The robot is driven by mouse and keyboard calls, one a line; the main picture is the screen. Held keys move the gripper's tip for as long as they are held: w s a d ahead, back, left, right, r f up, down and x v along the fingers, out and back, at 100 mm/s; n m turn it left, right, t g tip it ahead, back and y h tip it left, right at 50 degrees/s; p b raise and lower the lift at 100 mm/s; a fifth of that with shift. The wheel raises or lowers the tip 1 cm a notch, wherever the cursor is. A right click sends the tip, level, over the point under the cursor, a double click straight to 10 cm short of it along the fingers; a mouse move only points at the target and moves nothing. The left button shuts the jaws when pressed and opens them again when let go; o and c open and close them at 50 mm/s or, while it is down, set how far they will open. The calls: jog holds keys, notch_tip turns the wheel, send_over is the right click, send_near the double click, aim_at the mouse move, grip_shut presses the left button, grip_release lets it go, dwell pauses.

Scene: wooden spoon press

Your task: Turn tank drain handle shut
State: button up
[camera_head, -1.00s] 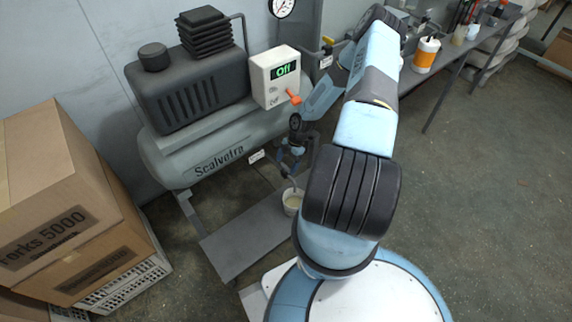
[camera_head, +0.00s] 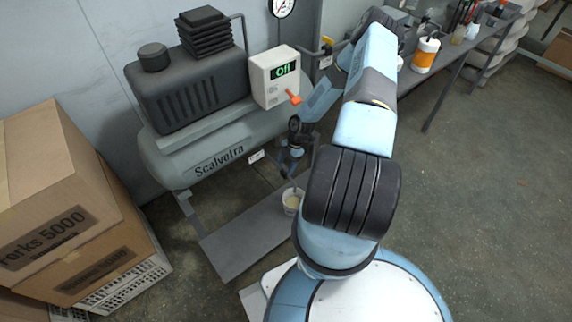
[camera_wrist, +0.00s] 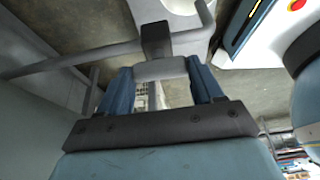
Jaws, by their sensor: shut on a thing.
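The tank (camera_head: 215,160), lettered Scalvetra, lies at the wall in the head view. My gripper (camera_head: 289,168) points down at the tank's right end, above a small white cup (camera_head: 291,201). In the wrist view, my gripper (camera_wrist: 160,72) has its two blue fingers on either side of a light grey piece (camera_wrist: 160,70), which appears to be the drain handle. The gripper is shut on it. A dark block (camera_wrist: 155,38) adjoins this piece. In the head view the handle is too small and covered to make out its angle.
A control box (camera_head: 273,78) reading Off, with an orange lever (camera_head: 293,97), sits above my gripper. Cardboard boxes (camera_head: 60,200) stand at the left. A workbench (camera_head: 440,75) runs along the back right. The floor (camera_head: 480,210) at the right is clear.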

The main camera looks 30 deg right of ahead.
jog(key=shift+m, duration=0.4)
jog(key=shift+c, duration=0.2)
jog(key=m+t, duration=0.1)
jog(key=m, duration=0.2)
jog(key=shift+s, duration=0.1)
jog(key=m+t, duration=0.1)
jog(key=m, duration=0.1)
jog(key=m+t+h, duration=0.1)
jog(key=m, duration=0.2)
jog(key=shift+s+a+m, duration=0.1)
jog(key=shift+m, duration=0.2)
jog(key=m+t+h, duration=0.1)
jog(key=m, duration=0.3)
jog(key=shift+t, duration=0.4)
jog(key=shift+a+m+h, duration=0.1)
jog(key=shift+m+h, duration=0.7)
jog(key=shift+m, duration=1.4)
jog(key=shift+t, duration=0.3)
jog(key=o, duration=1.1)
jog(key=shift+s, duration=0.1)
jog(key=shift+c, duration=0.2)
jog(key=shift+r, duration=0.1)
